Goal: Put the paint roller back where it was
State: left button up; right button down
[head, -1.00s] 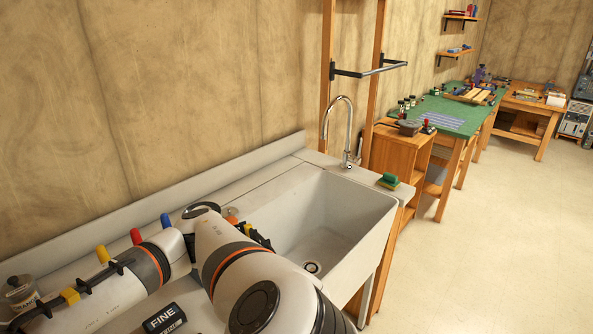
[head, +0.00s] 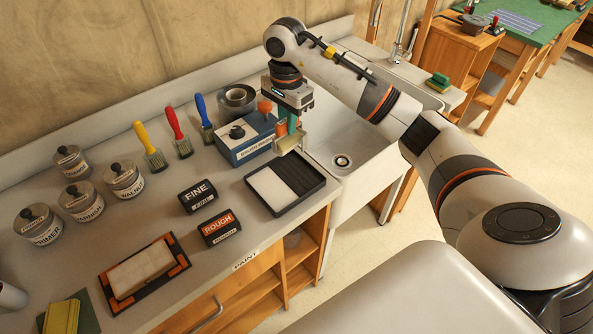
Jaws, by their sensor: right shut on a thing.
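My right gripper (head: 291,121) reaches in from the right and points down over the counter, at the left edge of the sink. It is shut on the paint roller (head: 289,141), whose pale head hangs just below the fingers; the fingers hide much of the handle. The roller is behind and above the black paint tray (head: 262,206), apart from it as far as I can tell. The tray has a white part and a dark ribbed part. My left gripper is not in view.
The sink (head: 357,135) lies right.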

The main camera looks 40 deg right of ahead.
aim_at(291, 137)
jog(key=shift+m, duration=0.7)
jog(key=f, duration=0.2)
jog(key=f+p, duration=0.1)
jog(key=f, duration=0.1)
jog(key=d+f+p, duration=0.1)
jog(key=shift+w+f, duration=0.2)
jog(key=shift+f, duration=0.2)
notch_tip(291, 137, down, 4)
jog(key=shift+f+p, duration=0.1)
jog(key=shift+p, duration=0.55)
jog(key=shift+f, duration=0.1)
jog(key=shift+f+b, duration=0.15)
jog(key=shift+b, duration=0.2)
jog(key=c, duration=1.4)
grip_release()
jog(key=shift+o, duration=0.2)
